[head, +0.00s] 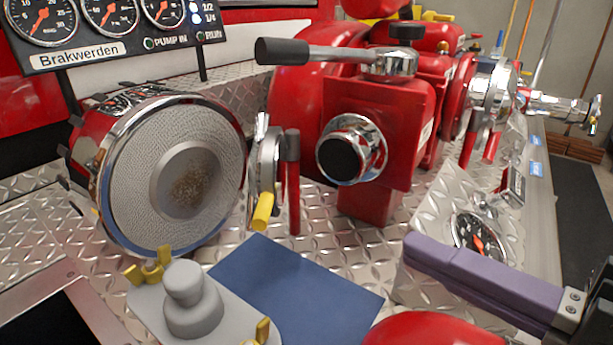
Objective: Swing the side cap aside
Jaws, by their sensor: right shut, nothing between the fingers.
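A chrome round cap (264,165), seen nearly edge-on, stands just right of the large mesh-faced round inlet (168,180). It has a red upright handle (293,182) and a yellow-tipped lever (263,212). I cannot tell for sure that this is the side cap; another chrome fitting (490,90) with red handles sits on the right side of the red pump (390,110). My right gripper (414,251) has purple fingers, shut and empty, at the lower right, in front of the pump and apart from both fittings in the picture. My left gripper is out of view.
A black-handled lever (310,51) juts left from the pump top. A pressure gauge (478,238) lies behind my right fingers. A grey knob (190,300) and a blue panel (297,290) are at the front. The gauge board (110,25) is at the upper left.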

